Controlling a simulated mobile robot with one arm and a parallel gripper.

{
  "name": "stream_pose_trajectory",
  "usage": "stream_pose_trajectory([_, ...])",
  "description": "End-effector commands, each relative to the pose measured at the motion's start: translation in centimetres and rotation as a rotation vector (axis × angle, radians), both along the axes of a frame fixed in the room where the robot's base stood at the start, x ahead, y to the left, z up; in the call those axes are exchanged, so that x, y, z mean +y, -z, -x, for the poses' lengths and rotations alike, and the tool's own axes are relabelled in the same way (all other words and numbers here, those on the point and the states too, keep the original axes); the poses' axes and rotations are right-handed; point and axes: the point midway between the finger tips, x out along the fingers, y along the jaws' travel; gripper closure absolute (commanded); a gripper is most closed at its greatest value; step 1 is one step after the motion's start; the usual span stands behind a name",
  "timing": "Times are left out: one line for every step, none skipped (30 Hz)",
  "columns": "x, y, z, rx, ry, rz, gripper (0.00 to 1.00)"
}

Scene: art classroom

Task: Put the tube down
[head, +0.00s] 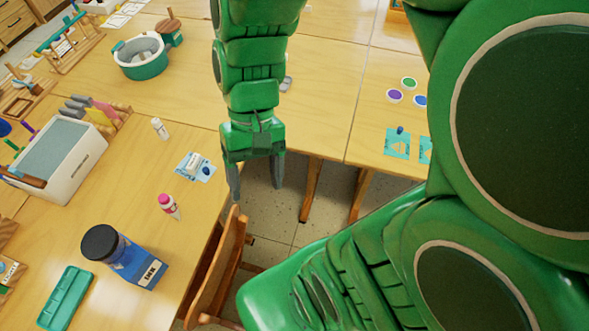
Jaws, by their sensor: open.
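My green gripper (256,190) hangs at the centre of the head view, fingers pointing down, open and with nothing visible between them. In the picture it lies over the gap between the tables, above the floor and beside a wooden chair back. A white tube with a pink cap (169,207) is on the left table near its right edge, to the left of my gripper and apart from it. A smaller white tube or bottle (160,129) stands farther back on the same table. I cannot tell which one the task means.
A wooden chair (218,265) stands at the table edge below my gripper. A dark-lidded blue ink bottle (128,258), a teal tray (66,297), a card (195,167) and a white box (62,158) occupy the left table (115,195). Paint pots (395,96) sit on the right table.

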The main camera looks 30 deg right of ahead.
Motion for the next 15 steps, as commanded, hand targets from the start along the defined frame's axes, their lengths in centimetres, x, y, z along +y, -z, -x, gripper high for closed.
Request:
stream_pose_trajectory([-0.5,-0.4,0.5,-0.029,-0.009,0.021,0.30])
stream_pose_trajectory([-0.8,-0.6,0.7,-0.043,-0.015,0.034,0.30])
stream_pose_trajectory([-1.2,-0.8,1.0,-0.059,-0.021,0.051,0.30])
stream_pose_trajectory([-1.5,-1.0,1.3,-0.073,-0.026,0.063,0.30])
stream_pose_trajectory([-1.8,-1.2,1.5,-0.086,-0.030,0.077,0.30])
stream_pose_trajectory([-2.2,-1.5,1.9,-0.106,-0.035,0.093,0.30])
stream_pose_trajectory([-2.6,-1.6,2.1,-0.119,-0.039,0.106,0.30])
stream_pose_trajectory([-2.9,-1.8,2.3,-0.131,-0.043,0.118,0.30])
stream_pose_trajectory([-3.3,-2.0,2.6,-0.147,-0.047,0.135,0.30])
stream_pose_trajectory([-3.6,-2.2,2.8,-0.160,-0.048,0.146,0.30])
stream_pose_trajectory([-3.9,-2.4,3.0,-0.173,-0.050,0.158,0.30])
stream_pose_trajectory([-4.3,-2.6,3.2,-0.188,-0.052,0.173,0.30])
stream_pose_trajectory([-4.6,-2.7,3.4,-0.198,-0.054,0.182,0.30])
stream_pose_trajectory([-4.7,-2.8,3.5,-0.206,-0.055,0.190,0.30])
stream_pose_trajectory([-5.0,-3.0,3.7,-0.214,-0.056,0.198,0.30])
